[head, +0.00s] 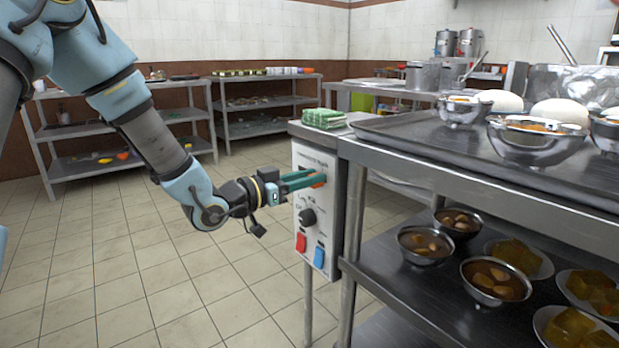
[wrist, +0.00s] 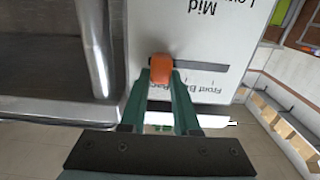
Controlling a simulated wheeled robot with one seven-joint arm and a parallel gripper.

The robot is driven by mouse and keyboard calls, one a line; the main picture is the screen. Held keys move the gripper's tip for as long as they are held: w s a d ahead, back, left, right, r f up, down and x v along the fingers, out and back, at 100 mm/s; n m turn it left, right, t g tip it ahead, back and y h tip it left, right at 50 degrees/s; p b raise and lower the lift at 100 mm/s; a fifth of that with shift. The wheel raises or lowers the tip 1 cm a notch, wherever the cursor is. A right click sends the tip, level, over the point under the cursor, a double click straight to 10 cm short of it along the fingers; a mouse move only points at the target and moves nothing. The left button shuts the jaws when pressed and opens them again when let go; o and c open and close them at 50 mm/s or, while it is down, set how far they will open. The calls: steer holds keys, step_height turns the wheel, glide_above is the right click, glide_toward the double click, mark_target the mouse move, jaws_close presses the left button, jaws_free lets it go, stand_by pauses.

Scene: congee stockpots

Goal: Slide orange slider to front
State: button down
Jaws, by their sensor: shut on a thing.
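The orange slider (wrist: 160,68) sits in a dark slot on a white control panel (wrist: 215,30) in the wrist view. It is near the left end of the slot as seen there. The fingers of my gripper (wrist: 161,92) are closed on it from both sides. In the head view, my gripper (head: 302,182) reaches the upper part of the white control box (head: 315,165). A bit of the orange slider (head: 319,181) shows at the fingertips. Printed words along the slot are partly readable, among them "Front".
Below the slider the box has a black knob (head: 307,217), a red switch (head: 301,242) and a blue switch (head: 319,256). A green cloth stack (head: 324,117) lies on top. A metal table (head: 460,165) with bowls stands close on the right. Floor to the left is clear.

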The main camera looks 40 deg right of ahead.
steer(key=w+p, duration=0.2)
steer(key=w, duration=0.6)
steer(key=shift+w+d, duration=0.2)
steer(key=c, duration=0.7)
jaws_free()
steer(key=shift+o, duration=0.3)
steer(key=p, duration=0.2)
glide_toward(301, 163)
steer(key=a, duration=0.4)
steer(key=shift+w+a, duration=0.2)
steer(key=shift+a, duration=0.05)
